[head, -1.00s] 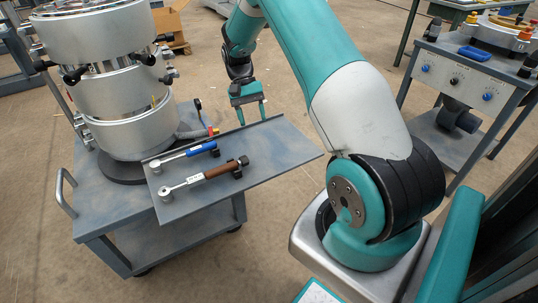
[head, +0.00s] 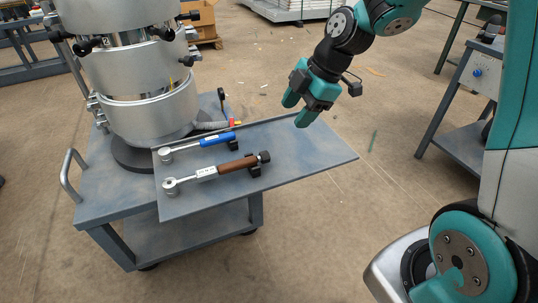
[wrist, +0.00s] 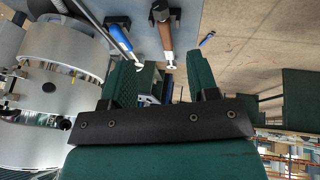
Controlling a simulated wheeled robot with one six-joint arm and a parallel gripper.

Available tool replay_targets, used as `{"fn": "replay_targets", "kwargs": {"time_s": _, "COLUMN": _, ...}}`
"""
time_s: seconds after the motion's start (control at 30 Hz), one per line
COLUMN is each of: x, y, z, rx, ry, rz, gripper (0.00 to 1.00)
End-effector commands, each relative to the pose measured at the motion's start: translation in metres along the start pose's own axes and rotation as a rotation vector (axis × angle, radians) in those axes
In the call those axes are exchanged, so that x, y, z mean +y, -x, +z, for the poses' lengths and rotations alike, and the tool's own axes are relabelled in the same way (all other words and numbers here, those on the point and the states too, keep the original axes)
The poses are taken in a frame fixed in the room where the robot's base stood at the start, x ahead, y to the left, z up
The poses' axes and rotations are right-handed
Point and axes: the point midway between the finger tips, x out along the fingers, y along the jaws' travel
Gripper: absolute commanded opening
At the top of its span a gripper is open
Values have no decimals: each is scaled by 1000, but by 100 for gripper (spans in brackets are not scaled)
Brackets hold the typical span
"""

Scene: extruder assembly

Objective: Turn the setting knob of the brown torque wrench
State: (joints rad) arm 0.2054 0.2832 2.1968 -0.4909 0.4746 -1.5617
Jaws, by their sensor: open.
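The brown torque wrench (head: 222,170) lies on the grey side plate of the cart, its ratchet head to the left and its dark setting knob (head: 264,157) at the right end of the brown handle. My gripper (head: 297,110) is open and empty, above and to the right of the knob, apart from it. In the wrist view, the two fingers (wrist: 163,75) are spread, and the brown handle (wrist: 165,36) shows beyond them at the top.
A blue-handled wrench (head: 215,140) lies parallel just behind the brown one. A tall silver extruder column (head: 140,90) stands on the cart (head: 105,205) to the left. The plate's right part (head: 315,155) is bare. A bench (head: 465,110) stands at the right.

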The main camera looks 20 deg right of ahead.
Motion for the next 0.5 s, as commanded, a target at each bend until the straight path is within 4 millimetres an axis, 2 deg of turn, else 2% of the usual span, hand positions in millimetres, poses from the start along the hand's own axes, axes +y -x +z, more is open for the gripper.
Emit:
{"fn": "replay_targets", "kwargs": {"time_s": 0.03, "x": -1, "y": -14, "z": 1, "rx": 1, "ry": -1, "rz": -5, "gripper": 54}}
{"fn": "replay_targets", "kwargs": {"time_s": 0.1, "x": -2, "y": -31, "z": 1, "rx": 1, "ry": 0, "rz": -6, "gripper": 54}}
{"fn": "replay_targets", "kwargs": {"time_s": 0.5, "x": -1, "y": -117, "z": 2, "rx": -2, "ry": -3, "rz": -4, "gripper": 54}}
